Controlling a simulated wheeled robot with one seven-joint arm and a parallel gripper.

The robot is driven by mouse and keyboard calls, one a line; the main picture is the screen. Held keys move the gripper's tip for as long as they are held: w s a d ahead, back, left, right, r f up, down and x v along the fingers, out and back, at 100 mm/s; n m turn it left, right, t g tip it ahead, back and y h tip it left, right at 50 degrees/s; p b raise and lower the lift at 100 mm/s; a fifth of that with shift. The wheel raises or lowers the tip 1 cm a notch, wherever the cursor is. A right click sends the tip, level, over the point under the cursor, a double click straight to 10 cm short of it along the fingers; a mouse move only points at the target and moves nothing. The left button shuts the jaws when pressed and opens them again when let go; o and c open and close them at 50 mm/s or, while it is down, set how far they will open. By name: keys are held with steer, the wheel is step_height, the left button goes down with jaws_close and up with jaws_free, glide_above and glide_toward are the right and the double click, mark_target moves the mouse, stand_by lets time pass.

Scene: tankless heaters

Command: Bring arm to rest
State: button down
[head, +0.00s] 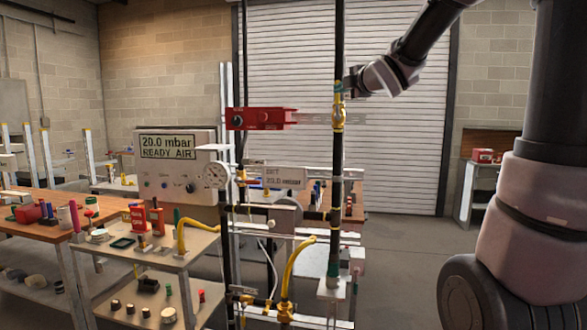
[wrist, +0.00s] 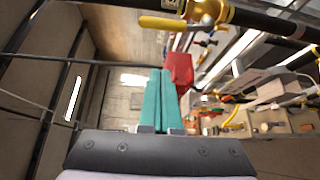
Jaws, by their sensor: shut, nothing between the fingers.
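My arm reaches in from the upper right in the head view, bent down toward the black vertical pipe (head: 339,50). My gripper (head: 345,86) is at the arm's end, beside the yellow brass valve (head: 339,112) on that pipe. In the wrist view my gripper (wrist: 160,72) shows two teal fingers lying together, shut and empty. The brass valve (wrist: 210,11) with its yellow handle (wrist: 163,23) lies above the fingertips there, apart from them in the picture. I cannot tell the exact gap between them in depth.
A red box (head: 262,118) is mounted on the pipe rig, left of the valve. A workbench (head: 40,232) holds small parts. Open floor (head: 400,265) lies right of the rig.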

steer(key=s+d+f+m+g+h, duration=0.3)
steer(key=s+d+f+m, duration=0.1)
steer(key=s+m, duration=0.4)
steer(key=s+d+f+m+g+h, duration=0.2)
steer(key=s+d+f+m, duration=0.15)
steer(key=s+m, duration=0.5)
steer(key=s+a+f+m+g+y, duration=0.1)
steer(key=s+a+f+m+g, duration=0.1)
steer(key=s+f+m, duration=0.2)
steer(key=s+a+f+m+g+y, duration=0.1)
steer(key=s+f+m, duration=0.3)
steer(key=s, duration=0.5)
steer(key=shift+s+a+m+g+y, duration=0.35)
steer(key=shift+a+m+g, duration=0.35)
steer(key=shift+g, duration=0.2)
steer(key=shift+f, duration=0.1)
